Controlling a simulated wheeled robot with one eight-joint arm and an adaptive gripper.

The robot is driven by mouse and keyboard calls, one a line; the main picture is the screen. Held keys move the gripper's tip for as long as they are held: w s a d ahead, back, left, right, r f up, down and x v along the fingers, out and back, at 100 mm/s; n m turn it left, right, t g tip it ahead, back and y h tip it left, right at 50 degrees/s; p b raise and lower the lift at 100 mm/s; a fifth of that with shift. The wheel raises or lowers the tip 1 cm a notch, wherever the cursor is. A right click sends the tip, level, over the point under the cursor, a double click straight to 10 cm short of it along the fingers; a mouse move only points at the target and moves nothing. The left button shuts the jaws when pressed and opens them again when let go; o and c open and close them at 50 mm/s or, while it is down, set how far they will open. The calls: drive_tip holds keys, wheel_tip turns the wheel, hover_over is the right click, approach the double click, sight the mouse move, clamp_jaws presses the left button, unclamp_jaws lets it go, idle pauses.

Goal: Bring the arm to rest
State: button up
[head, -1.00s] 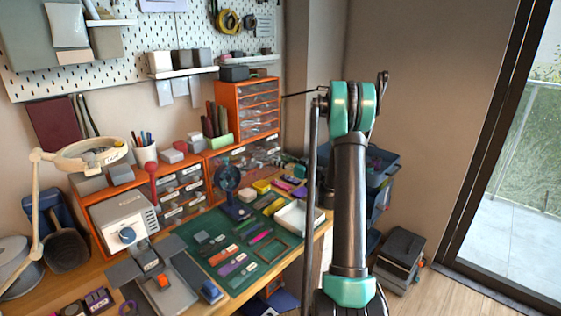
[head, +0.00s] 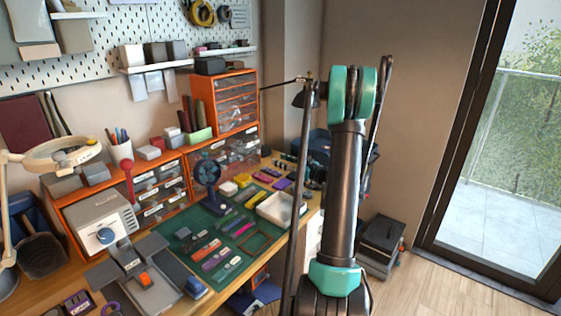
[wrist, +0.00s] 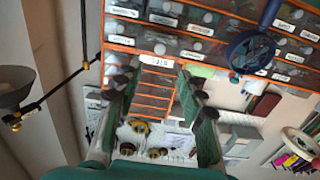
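My arm (head: 343,190) stands upright in the head view, to the right of the workbench. The gripper itself cannot be made out there. In the wrist view my gripper (wrist: 157,88) has its two fingers well apart. I see nothing held between them. Behind the gap show the orange drawer unit (wrist: 155,100) and the wall, seen upside down. The fingers appear clear of them.
The bench holds a green cutting mat (head: 190,238) with small tools, a blue fan (head: 208,180) and a white tray (head: 278,212). A black lamp (wrist: 16,90) hangs left in the wrist view. Open floor (head: 440,278) lies right, before the glass door (head: 505,170).

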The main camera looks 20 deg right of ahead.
drive_tip(key=s+a+f+m+g+h, duration=0.3)
drive_tip(key=s+a+g, duration=0.4)
drive_tip(key=s+a, duration=0.7)
drive_tip(key=s+d+f+m+g+h, duration=0.1)
drive_tip(key=s+f+h, duration=0.1)
drive_tip(key=s, duration=0.5)
drive_tip(key=s+d+f+m+g+h, duration=0.1)
drive_tip(key=s+d+f+h, duration=0.1)
drive_tip(key=s, duration=0.6)
drive_tip(key=s+d+f+m+g+h, duration=0.1)
drive_tip(key=s+m+h, duration=0.1)
drive_tip(key=s, duration=0.6)
drive_tip(key=shift+d+f+h, duration=0.4)
drive_tip(key=shift+h, duration=0.4)
drive_tip(key=shift+c, duration=0.6)
